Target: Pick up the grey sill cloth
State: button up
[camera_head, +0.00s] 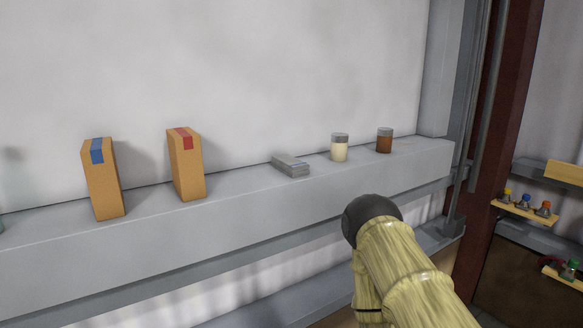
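The grey sill cloth (291,165) lies folded as a small flat block on the grey sill (250,213), near the middle of the head view. It sits between a tan box on its left and a cream jar on its right, apart from both. My arm reaches in from the bottom right, below and to the right of the cloth. Its rounded dark joint is in front of the sill's face. My gripper is not visible in this view. Nothing covers the cloth.
On the sill stand a tan box with blue tape (103,180), a tan box with red tape (186,165), a cream jar (339,148) and a brown jar (384,141). A white wall rises behind. A dark red post (505,120) and small shelves (525,211) are at right.

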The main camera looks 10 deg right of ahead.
aim_at(293, 166)
jog(key=z, duration=2.8)
jog(key=k, duration=1.6)
jog(key=u, duration=1.75)
jog(key=i, duration=1)
